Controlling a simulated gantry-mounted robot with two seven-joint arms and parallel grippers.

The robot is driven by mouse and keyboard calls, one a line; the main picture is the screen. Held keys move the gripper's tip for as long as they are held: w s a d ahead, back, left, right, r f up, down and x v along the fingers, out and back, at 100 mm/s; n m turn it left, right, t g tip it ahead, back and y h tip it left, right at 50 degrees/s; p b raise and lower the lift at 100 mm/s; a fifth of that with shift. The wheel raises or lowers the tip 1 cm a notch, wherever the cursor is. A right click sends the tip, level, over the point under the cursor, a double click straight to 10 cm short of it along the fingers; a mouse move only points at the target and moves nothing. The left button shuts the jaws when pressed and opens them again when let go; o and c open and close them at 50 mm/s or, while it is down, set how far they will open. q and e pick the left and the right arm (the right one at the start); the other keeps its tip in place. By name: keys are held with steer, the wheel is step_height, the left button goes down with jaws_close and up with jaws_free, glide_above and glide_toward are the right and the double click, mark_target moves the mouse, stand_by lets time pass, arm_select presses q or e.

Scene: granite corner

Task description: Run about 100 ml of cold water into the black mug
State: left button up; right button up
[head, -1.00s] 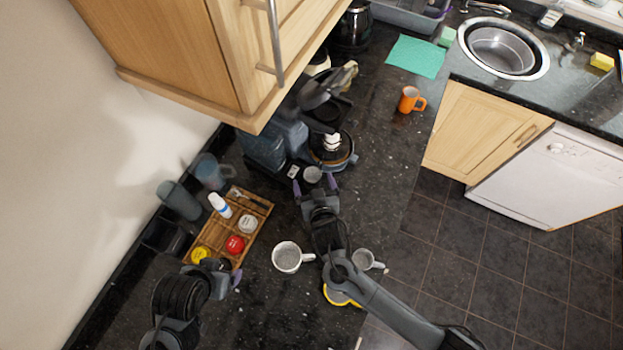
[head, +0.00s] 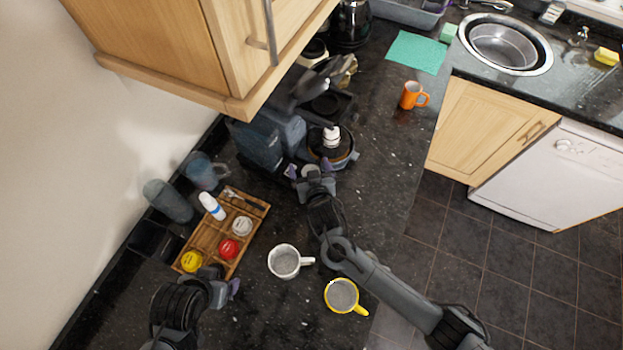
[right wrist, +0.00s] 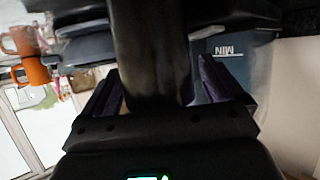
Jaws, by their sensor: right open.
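I cannot clearly make out a black mug in the head view. My right gripper (head: 311,173) is open beside the dark machine (head: 262,142), and a small light-grey round shape shows between its fingers. In the right wrist view a dark upright piece (right wrist: 150,50) stands between the open fingers of the right gripper (right wrist: 153,88); I cannot tell whether it is a mug handle. My left gripper (head: 225,288) is low at the left by the wooden tray, its jaws unclear. The sink (head: 503,45) with its tap is at the top right.
A white mug (head: 284,262) and a yellow-rimmed mug (head: 342,295) stand near my right arm. An orange mug (head: 411,97) stands by the counter edge. The wooden tray (head: 213,237) holds jars. A wall cupboard (head: 170,50) overhangs the left. A green cloth (head: 416,52) lies near the sink.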

arm_select(q)
steer(key=shift+d, duration=0.15)
arm_select(e)
steer(key=c, duration=1.3)
arm_select(q)
steer(key=shift+r, duration=0.1)
steer(key=shift+r, duration=0.15)
arm_select(e)
steer(key=shift+r, duration=0.25)
steer(key=shift+r+p, duration=0.9)
steer(key=shift+p, duration=0.15)
arm_select(q)
step_height(320, 180, up, 6)
steer(key=p, duration=0.4)
steer(key=shift+r+p, duration=0.15)
steer(key=shift+p, duration=0.15)
arm_select(e)
steer(key=d+r, duration=0.3)
steer(key=d, duration=0.1)
steer(key=d+r, duration=0.3)
steer(key=s+d+r, duration=0.1)
steer(key=d+r, duration=0.1)
steer(key=d, duration=0.2)
steer(key=shift+s+d+r, duration=0.1)
steer(key=shift+d+r, duration=0.2)
steer(key=shift+r, duration=0.1)
